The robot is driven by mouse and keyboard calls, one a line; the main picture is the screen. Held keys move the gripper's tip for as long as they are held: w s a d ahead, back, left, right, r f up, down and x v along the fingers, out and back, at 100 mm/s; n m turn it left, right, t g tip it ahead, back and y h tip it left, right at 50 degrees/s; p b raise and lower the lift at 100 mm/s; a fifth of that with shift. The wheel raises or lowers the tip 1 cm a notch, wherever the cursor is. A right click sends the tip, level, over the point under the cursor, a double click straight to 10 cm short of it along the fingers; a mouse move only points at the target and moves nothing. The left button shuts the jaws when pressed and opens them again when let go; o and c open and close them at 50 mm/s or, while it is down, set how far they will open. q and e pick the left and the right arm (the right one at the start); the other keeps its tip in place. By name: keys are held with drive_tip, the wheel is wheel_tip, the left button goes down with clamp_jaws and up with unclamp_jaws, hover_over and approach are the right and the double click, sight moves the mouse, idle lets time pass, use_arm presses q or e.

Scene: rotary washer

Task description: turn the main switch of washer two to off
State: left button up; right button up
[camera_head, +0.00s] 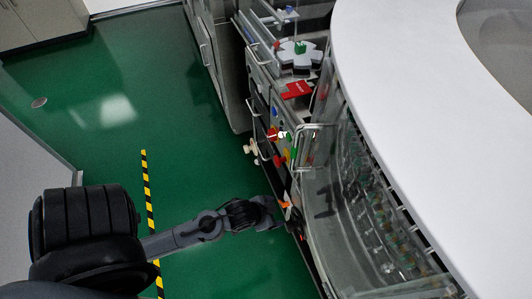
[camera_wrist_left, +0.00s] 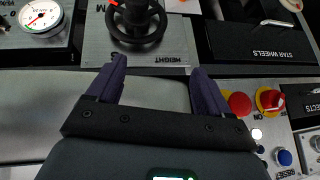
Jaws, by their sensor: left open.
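The washer's front panel (camera_wrist_left: 268,75) fills the left wrist view. My right gripper is not in view.
A blue button (camera_wrist_left: 283,157) and a metal knob (camera_wrist_left: 314,143) sit lower right. A pressure gauge (camera_wrist_left: 42,17) is upper left. The green floor (camera_head: 110,120) is open, with a yellow-black stripe (camera_head: 149,190).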

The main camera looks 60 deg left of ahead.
use_arm(q)
drive_tip(key=w+a+f+t, duration=0.3)
drive_tip(key=a+f, duration=0.1)
drive_tip(key=a, duration=0.4)
drive_tip(key=m+t+h, duration=0.1)
drive_tip(key=m+t, duration=0.4)
drive_tip(key=t, duration=0.3)
approach(271, 136)
wheel_tip(271, 136, down, 2)
drive_tip(key=s+a, duration=0.2)
drive_tip(key=w+b, duration=0.3)
drive_tip(key=w, duration=0.7)
drive_tip(key=shift+w+d+h+b, duration=0.25)
drive_tip(key=shift+w+h+b, duration=0.05)
drive_tip(key=shift+b, duration=0.1)
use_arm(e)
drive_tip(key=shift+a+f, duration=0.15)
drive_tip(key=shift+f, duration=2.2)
use_arm(q)
drive_tip(key=shift+r, duration=0.15)
